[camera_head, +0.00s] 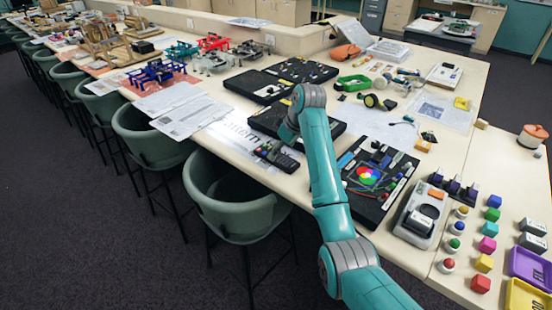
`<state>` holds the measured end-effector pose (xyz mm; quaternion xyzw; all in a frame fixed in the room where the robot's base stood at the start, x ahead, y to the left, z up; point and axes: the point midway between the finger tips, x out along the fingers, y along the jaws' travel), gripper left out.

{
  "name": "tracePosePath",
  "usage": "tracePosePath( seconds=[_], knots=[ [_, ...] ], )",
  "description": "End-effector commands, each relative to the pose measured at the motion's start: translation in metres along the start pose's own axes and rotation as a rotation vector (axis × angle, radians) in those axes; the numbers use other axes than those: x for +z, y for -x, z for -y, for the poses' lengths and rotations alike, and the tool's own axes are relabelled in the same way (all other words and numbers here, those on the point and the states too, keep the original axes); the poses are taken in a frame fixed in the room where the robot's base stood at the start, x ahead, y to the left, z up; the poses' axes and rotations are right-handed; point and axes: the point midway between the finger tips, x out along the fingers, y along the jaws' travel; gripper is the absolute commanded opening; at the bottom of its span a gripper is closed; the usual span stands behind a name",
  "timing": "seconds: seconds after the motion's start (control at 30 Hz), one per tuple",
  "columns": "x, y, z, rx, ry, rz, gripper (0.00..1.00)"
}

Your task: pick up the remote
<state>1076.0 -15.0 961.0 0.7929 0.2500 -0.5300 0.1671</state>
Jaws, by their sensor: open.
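A dark remote (278,158) with small buttons lies on the pale table near its front edge, just below the end of my arm. My gripper (287,136) shows only in small part at the end of the teal arm, above and close to the far side of the remote. It is open, and its fingers are mostly hidden by the wrist. I cannot tell whether it touches the remote.
A black tray with a colour wheel (370,174) lies right of my arm. Another black tray (332,127) is behind it. A printed sheet (234,128) lies left of the remote. Green chairs (240,205) stand along the front edge. Coloured cubes (487,245) stand at right.

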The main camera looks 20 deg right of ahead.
Motion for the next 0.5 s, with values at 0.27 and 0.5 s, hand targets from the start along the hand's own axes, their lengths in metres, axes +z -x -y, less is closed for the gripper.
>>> tracePosePath(
  seconds=[0.27, 0.5],
  knots=[
    [-0.003, -0.032, 0.002, 0.0, 0.0, 0.0, 0.9],
    [-0.003, -0.034, 0.002, 0.0, 0.0, -0.001, 0.9]
  ],
)
